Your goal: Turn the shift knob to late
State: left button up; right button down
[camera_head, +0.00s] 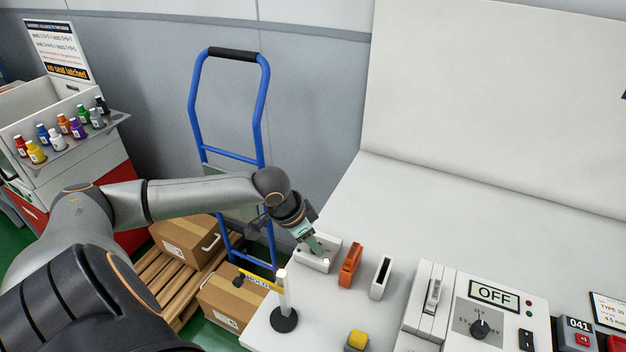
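A black rotary knob (480,328) sits on a grey plate at the lower right, below a display (493,294) reading OFF. My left gripper (317,249) points down over a small white block (318,257) on the white table, well left of the knob. Its fingers are small and partly merged with the block, so I cannot tell whether they are open or touching it. My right gripper is not in view.
An orange holder (349,266) and a white slotted holder (381,277) stand between gripper and knob. A white post (284,300) on a black base and a yellow button (357,340) are nearer. A blue hand truck (264,110) stands behind the arm. The table's back is clear.

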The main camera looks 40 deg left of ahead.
pick_arm(q)
jog(key=o, duration=0.3)
jog(key=shift+o, duration=0.2)
jog(key=p+v, duration=0.2)
jog(key=v, duration=1)
jog(key=shift+r, duration=0.25)
jog(key=shift+s+d, duration=0.1)
jog(key=shift+s, duration=0.05)
dwell(0.3)
